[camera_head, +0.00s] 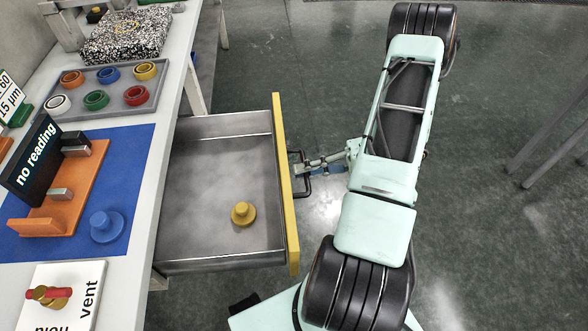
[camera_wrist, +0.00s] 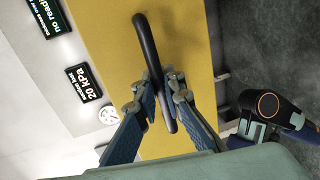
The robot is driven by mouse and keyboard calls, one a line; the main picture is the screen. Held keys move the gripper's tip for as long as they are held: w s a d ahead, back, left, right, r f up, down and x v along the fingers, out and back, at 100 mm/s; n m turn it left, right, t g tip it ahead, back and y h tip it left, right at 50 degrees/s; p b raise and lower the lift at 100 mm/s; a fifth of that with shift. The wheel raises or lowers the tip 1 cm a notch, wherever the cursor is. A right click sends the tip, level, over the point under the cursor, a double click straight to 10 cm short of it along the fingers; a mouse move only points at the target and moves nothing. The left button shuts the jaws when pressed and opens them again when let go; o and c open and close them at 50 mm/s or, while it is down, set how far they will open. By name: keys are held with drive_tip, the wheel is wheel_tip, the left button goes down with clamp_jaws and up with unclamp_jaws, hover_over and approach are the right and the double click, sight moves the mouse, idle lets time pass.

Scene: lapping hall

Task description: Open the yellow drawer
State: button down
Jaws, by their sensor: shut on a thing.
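The yellow-fronted drawer (camera_head: 285,185) is pulled far out from under the white workbench in the head view. Its grey metal inside is in plain view, with one mustard-yellow knobbed piece (camera_head: 243,213) lying on its floor. The yellow front (camera_wrist: 185,45) fills the middle of the wrist view. A dark bar handle (camera_wrist: 147,45) is fixed on the front. My gripper (camera_wrist: 159,82) is shut on the handle, one finger on each side of it. In the head view my gripper (camera_head: 308,168) reaches the handle from the right.
On the workbench (camera_head: 140,195) are a grey tray (camera_head: 115,101) of coloured rings, a blue mat (camera_head: 133,160) with a "no reading" display (camera_head: 38,158), and a blue knobbed piece (camera_head: 107,226). Grey table legs (camera_head: 545,135) stand at the right.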

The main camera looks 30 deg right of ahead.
drive_tip(key=shift+d, duration=0.15)
drive_tip(key=c, duration=2)
unclamp_jaws()
drive_tip(key=shift+c, duration=0.2)
drive_tip(key=v, duration=1.2)
